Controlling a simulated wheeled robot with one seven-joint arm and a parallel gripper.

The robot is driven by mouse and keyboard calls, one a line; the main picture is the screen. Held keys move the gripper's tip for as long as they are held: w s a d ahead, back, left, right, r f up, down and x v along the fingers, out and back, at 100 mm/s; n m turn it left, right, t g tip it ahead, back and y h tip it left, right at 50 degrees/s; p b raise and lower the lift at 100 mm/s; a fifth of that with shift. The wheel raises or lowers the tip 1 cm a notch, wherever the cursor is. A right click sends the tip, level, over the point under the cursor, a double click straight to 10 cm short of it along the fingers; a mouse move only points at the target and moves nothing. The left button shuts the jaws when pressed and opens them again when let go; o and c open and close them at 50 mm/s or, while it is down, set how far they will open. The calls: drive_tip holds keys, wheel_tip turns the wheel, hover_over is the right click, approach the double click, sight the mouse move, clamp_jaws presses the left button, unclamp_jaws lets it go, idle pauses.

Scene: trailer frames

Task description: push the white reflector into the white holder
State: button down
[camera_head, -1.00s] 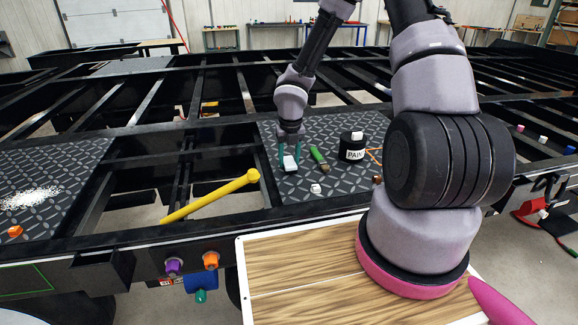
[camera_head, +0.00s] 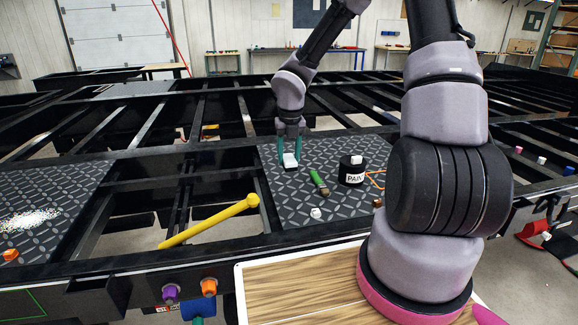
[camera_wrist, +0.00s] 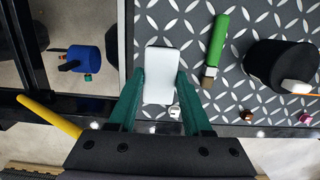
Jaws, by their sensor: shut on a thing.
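My gripper (camera_head: 289,157) is over the dark tread plate (camera_head: 285,206), its green fingers closed on the sides of a white block (camera_wrist: 160,75). The block also shows in the head view (camera_head: 290,161); whether it is the reflector I cannot tell. A small white piece (camera_head: 315,213) lies on the plate nearer the front edge; it shows below the block in the wrist view (camera_wrist: 174,112). A white piece (camera_head: 541,160) stands at the right between a pink and a blue one. I cannot clearly pick out the white holder.
A green-handled brush (camera_head: 317,180) and a black paint pot (camera_head: 352,171) with a white piece on top are right of my gripper. A yellow bar (camera_head: 212,221) crosses a frame opening at left. Purple (camera_head: 171,292) and orange (camera_head: 209,288) pieces are on the front rail.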

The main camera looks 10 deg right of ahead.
idle(0.4)
drive_tip(key=m, duration=0.1)
drive_tip(key=d+m, duration=0.1)
drive_tip(key=m, duration=0.2)
drive_tip(key=shift+w+d+r+m+h, duration=0.1)
drive_tip(key=shift+w+d+m+h, duration=0.15)
drive_tip(key=shift+w+m+h, duration=0.05)
drive_tip(key=w+d+m+g, duration=0.1)
drive_tip(key=d+m, duration=0.3)
drive_tip(key=m, duration=1.1)
drive_tip(key=w+d+r+m+g, duration=0.1)
drive_tip(key=d+m, duration=0.3)
drive_tip(key=m, duration=1.2)
drive_tip(key=shift+r+g, duration=0.15)
drive_tip(key=shift+g, duration=0.25)
